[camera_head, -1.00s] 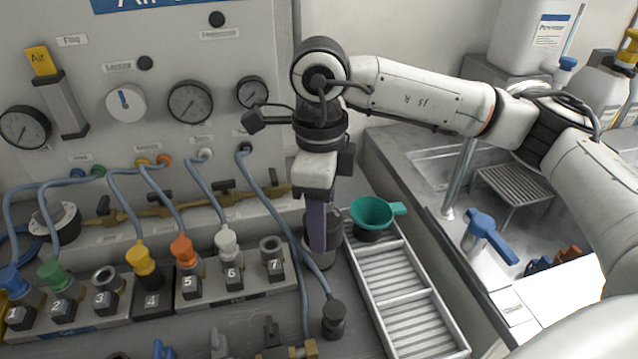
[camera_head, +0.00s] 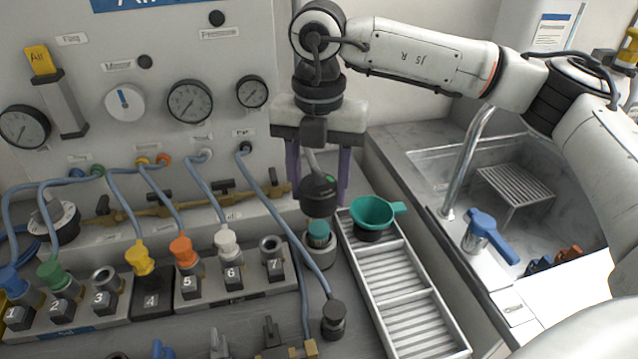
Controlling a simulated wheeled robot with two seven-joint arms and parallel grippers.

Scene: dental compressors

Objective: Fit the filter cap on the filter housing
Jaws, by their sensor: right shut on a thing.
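The filter cap (camera_head: 319,192) is black and round with a small green mark on top. My right gripper (camera_head: 318,186) is above it, pointing down, with one purple finger on each side, shut on the cap. The filter housing (camera_head: 318,252) stands on the bench directly below, a grey-black round cup. A teal filter element (camera_head: 318,231) rises out of it and shows between cap and housing. The cap is over the element and apart from the housing rim; whether it touches the element I cannot tell. My left gripper is not in view.
A metal tray (camera_head: 392,282) with a teal funnel (camera_head: 373,214) stands close on the right. A hose with a black end fitting (camera_head: 334,318) passes close on the left. Numbered ports (camera_head: 232,268) are further left. The gauge panel (camera_head: 190,60) rises behind; a sink (camera_head: 450,160) is right.

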